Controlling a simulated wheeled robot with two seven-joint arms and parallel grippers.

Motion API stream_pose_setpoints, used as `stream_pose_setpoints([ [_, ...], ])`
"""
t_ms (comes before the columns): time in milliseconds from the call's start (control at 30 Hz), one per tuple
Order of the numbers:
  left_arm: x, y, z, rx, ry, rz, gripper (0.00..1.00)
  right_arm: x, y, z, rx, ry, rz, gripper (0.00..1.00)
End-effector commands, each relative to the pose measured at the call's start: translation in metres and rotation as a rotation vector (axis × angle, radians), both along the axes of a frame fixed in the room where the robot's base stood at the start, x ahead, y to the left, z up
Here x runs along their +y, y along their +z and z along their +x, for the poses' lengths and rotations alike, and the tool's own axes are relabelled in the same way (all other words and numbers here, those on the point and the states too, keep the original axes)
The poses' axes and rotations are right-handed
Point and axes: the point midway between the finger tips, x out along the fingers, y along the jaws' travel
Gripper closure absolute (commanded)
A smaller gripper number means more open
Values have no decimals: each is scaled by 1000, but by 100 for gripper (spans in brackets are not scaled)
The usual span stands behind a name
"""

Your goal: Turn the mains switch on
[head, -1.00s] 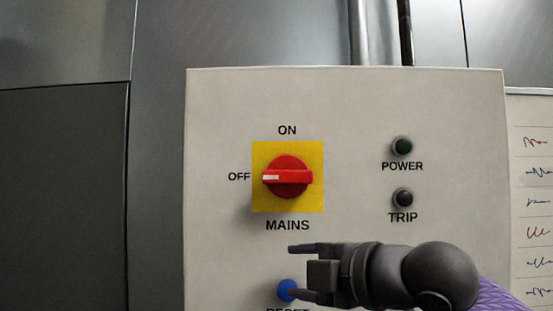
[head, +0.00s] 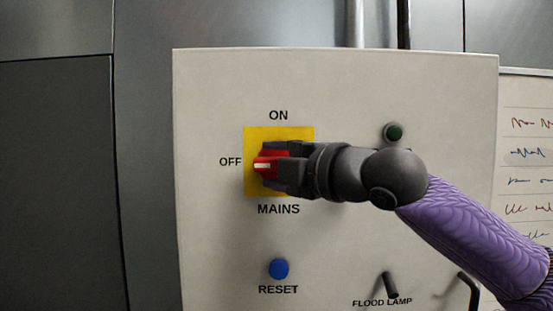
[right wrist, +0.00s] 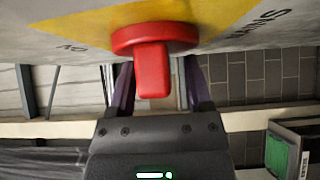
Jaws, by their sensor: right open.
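The mains switch (head: 265,164) is a red rotary knob on a yellow plate (head: 255,135) on a pale panel. Its white mark points left, at OFF; ON is printed above the plate. My right gripper (head: 272,167) is at the knob, its open fingers above and below the handle, hiding the knob's right part. In the right wrist view, the red handle (right wrist: 152,70) stands between the two fingers (right wrist: 158,92), with gaps visible on both sides. My left gripper is not in view.
A blue RESET button (head: 278,269) sits below the switch. A green POWER lamp (head: 394,132) is up to the right, just above my arm. A written sheet (head: 530,150) hangs at far right.

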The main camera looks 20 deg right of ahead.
Motion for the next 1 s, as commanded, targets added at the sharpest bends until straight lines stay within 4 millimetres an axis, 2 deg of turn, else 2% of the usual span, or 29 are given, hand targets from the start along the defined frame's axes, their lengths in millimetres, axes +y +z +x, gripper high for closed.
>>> stream_pose_setpoints([
  [67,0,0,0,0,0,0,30,0,0,0,0,0,0,35],
  [367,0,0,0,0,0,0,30,0,0,0,0,0,1,99],
  [733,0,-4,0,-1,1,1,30,0,-1,0,-5,0,20,100],
  [1000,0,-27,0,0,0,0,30,0,-5,0,-44,1,157,100],
])
